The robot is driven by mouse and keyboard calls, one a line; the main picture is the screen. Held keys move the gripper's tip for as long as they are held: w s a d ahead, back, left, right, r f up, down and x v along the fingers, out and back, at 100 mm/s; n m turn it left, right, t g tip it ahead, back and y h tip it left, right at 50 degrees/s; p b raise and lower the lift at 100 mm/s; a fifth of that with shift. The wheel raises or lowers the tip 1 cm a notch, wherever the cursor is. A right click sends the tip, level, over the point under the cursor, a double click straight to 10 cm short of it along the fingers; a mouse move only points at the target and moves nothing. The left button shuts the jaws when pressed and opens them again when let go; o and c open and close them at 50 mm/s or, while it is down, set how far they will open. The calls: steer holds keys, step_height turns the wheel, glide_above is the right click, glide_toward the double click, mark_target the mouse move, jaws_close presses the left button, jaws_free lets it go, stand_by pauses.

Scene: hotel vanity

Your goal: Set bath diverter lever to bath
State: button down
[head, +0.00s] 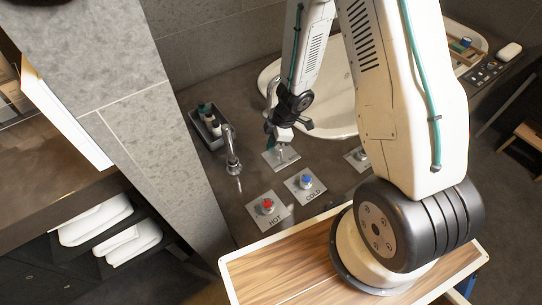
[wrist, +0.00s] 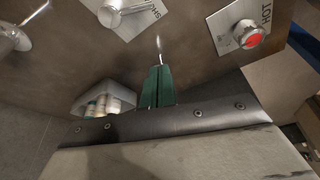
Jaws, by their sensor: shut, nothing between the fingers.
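The diverter plate (head: 281,158) lies on the dark counter behind the HOT and COLD knobs. In the wrist view, a metal lever or knob (wrist: 112,14) sits on a pale plate at the top edge, beside partly cut-off lettering that seems to begin "SH". The lever's exact setting is hard to tell. My gripper (head: 271,143) hangs close to the plate in the head view; contact cannot be told. In the wrist view my green fingers (wrist: 158,72) are together and empty, apart from the lever in the picture.
The red HOT knob (head: 267,206) and blue COLD knob (head: 306,182) stand in front. A chrome spout (head: 231,153) and a bottle tray (head: 205,127) are at left. The basin (head: 338,112) is behind. A thin bright streak (wrist: 158,42) shows beyond my fingertips.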

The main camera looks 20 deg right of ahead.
mark_target(279, 155)
steer(key=x, duration=0.3)
steer(key=d+x, duration=0.1)
steer(key=x, duration=0.2)
steer(key=d+x, duration=0.1)
steer(key=x, duration=0.2)
steer(key=shift+a+f, duration=0.15)
steer(key=shift+f, duration=0.5)
steer(key=d, duration=0.2)
steer(key=shift+s+d+r, duration=0.25)
steer(key=shift+d+r, duration=0.1)
steer(key=shift+r, duration=0.05)
steer(key=shift+s+d+r, duration=0.1)
steer(key=shift+s+d, duration=0.05)
steer(key=shift+d, duration=0.35)
